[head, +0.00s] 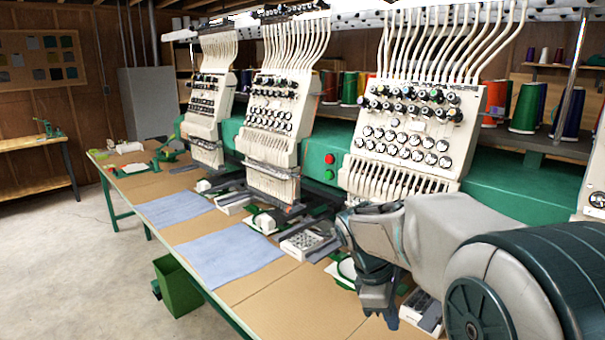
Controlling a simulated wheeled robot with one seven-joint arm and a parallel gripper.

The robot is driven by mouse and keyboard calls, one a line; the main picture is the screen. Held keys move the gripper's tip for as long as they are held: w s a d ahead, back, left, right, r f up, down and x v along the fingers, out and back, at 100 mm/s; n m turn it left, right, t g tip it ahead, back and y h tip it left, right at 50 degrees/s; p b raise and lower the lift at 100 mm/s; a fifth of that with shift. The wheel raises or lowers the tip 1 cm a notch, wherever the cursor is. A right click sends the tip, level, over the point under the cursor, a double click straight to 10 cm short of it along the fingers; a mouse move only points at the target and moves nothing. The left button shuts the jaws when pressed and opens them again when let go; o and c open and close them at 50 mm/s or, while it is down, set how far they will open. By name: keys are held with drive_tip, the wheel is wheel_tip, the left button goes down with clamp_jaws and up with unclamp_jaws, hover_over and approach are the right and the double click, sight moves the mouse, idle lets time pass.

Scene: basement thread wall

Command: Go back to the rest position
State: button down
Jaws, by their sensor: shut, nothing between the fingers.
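My gripper (380,308) is at the lower right of the head view, pointing down at the end of my grey and dark green arm. It is shut and holds nothing that I can see. It hangs in front of the nearest embroidery head (408,130), close over the table (262,285). My forearm hides part of the table and the lower right of the machine.
Embroidery heads stand in a row along the green machine beam (515,200). Blue cloths (228,255) and small trays (312,238) lie on the table. A green bin (180,285) stands on the floor. The concrete floor (60,270) at left is clear.

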drive_tip(key=s+a+m+t+y, duration=0.2)
drive_tip(key=s+m+t+y, duration=0.1)
drive_tip(key=s+m, duration=1)
drive_tip(key=shift+s+f+t+y, duration=0.4)
drive_tip(key=shift+s+y, duration=0.2)
drive_tip(key=shift+s, duration=0.25)
